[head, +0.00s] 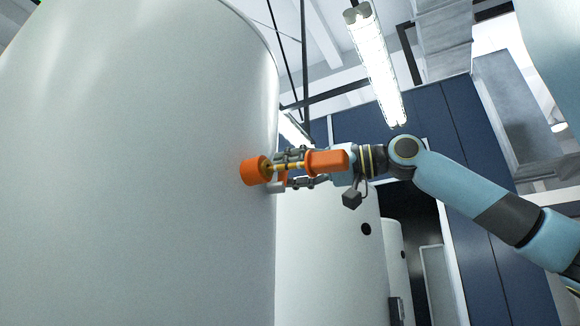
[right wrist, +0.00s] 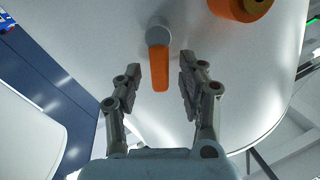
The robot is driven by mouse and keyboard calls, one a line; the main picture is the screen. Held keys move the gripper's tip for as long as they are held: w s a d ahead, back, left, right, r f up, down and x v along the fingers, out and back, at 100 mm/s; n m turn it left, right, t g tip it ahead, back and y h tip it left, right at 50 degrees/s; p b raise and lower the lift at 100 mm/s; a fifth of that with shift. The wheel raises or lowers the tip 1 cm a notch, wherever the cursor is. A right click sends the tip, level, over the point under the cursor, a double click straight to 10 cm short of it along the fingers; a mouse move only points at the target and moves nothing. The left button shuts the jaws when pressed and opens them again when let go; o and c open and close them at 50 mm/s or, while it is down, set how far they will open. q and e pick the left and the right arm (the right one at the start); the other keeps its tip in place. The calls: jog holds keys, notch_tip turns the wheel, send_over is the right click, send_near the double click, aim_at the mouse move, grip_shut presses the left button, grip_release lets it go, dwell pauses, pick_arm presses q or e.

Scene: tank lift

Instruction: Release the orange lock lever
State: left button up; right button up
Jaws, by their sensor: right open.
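The orange lock lever (right wrist: 159,68) hangs from a round grey pivot (right wrist: 158,33) on the white tank in the right wrist view. Its free end points down toward my wrist. My right gripper (right wrist: 160,80) is open, with one finger on each side of the lever and a gap on both sides. In the head view my right gripper (head: 298,169) reaches in from the right at the tank's edge. There the lever (head: 283,177) is mostly hidden by the fingers. My left gripper is not in view.
The large white tank (head: 140,170) fills the left of the head view. An orange round fitting (head: 254,170) with a yellow shaft sits on it beside the gripper; another orange cylinder (head: 327,162) is in front of my wrist. A second white tank (head: 325,260) stands behind.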

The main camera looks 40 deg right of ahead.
grip_shut()
jog(key=n, duration=0.1)
jog(key=a+n, duration=0.1)
jog(key=n, duration=0.2)
jog(key=shift+s+a+r+n, duration=0.2)
jog(key=shift+s+n, duration=0.2)
grip_release()
jog(key=shift+r, duration=0.1)
